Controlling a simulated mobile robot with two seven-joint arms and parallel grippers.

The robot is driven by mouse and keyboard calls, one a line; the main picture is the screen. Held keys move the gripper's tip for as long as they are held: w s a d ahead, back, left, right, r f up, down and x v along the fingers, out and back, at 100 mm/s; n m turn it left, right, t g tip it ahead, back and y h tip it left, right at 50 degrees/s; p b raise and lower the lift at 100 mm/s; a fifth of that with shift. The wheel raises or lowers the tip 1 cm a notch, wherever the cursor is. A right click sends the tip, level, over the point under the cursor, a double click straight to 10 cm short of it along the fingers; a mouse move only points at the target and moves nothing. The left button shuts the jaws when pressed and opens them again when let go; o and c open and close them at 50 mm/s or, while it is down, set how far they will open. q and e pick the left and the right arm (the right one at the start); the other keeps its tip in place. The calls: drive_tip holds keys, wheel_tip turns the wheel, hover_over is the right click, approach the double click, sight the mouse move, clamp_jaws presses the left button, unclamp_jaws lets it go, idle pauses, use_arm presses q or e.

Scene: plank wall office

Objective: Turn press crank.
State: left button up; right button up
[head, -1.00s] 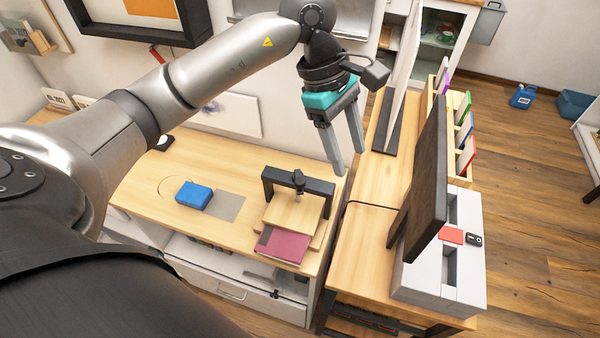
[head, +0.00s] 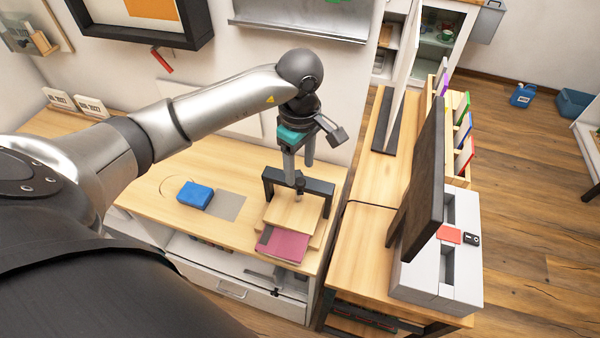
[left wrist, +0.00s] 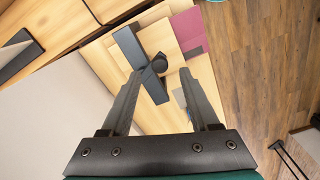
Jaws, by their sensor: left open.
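The press (head: 324,188) is a dark frame over a wooden base board (head: 292,212) on the desk. Its crank (head: 299,181) is a small dark piece at the middle of the crossbar. A dark red book or pad (head: 283,245) lies at the front of the board. My left gripper (head: 299,172) is open above and behind the crossbar, pointing down. In the left wrist view the crank (left wrist: 159,63) shows between my spread fingers (left wrist: 166,88), with nothing held. I cannot tell whether a finger touches the press. My right gripper is out of view.
A blue box (head: 194,195) and a grey sheet (head: 226,206) lie left of the press. A dark upright panel (head: 420,180) and a light grey block (head: 436,270) stand on the desk to the right. The wall is close behind the press.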

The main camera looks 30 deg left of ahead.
sight(300, 180)
use_arm(q)
drive_tip(key=shift+f, duration=1.9)
clamp_jaws()
